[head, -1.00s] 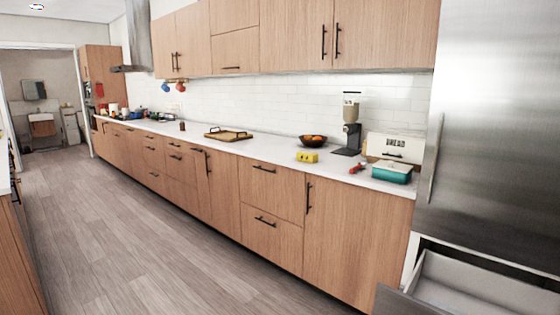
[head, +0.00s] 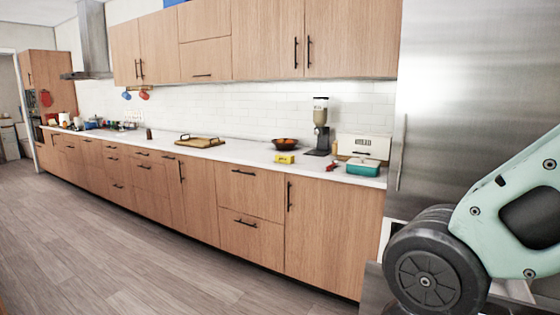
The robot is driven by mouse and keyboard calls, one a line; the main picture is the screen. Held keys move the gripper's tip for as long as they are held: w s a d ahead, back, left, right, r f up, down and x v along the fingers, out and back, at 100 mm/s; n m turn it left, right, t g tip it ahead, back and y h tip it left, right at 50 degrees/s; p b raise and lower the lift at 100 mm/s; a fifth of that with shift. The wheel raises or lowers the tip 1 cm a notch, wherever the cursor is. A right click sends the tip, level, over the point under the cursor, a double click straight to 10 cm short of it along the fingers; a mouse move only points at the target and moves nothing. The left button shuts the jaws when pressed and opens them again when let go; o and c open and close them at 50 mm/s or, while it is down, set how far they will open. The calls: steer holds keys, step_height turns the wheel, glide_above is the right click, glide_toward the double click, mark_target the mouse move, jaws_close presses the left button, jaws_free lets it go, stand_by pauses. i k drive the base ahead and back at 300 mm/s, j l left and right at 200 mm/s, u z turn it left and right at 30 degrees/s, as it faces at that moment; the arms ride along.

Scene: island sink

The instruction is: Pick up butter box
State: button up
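No thing is clearly marked as the butter box. A small yellow box (head: 285,158) with dark marks lies on the white counter, in front of a dark fruit bowl. A teal box with a pale lid (head: 363,168) sits further right near the counter's end; I cannot tell which of the two is the butter box. My arm's pale green link and dark joint fill the lower right. My gripper is outside the picture.
A fruit bowl (head: 285,144), a grinder (head: 319,128), a red-handled item (head: 332,166) and a bread box (head: 363,146) stand close by. A wooden tray (head: 200,142) lies further left. A steel fridge (head: 450,100) is at right. The floor (head: 130,260) is clear.

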mark_target(281, 158)
steer(key=i+j, duration=0.15)
steer(key=i, duration=0.4)
steer(key=i+j, duration=0.15)
steer(key=i, duration=0.45)
steer(key=i+j, duration=0.15)
steer(key=i, duration=0.4)
steer(key=i+j, duration=0.15)
steer(key=i, duration=0.4)
steer(key=i+j, duration=0.15)
steer(key=i, duration=0.45)
steer(key=i+j, duration=0.15)
steer(key=i, duration=0.4)
steer(key=i+j, duration=0.15)
steer(key=i, duration=0.4)
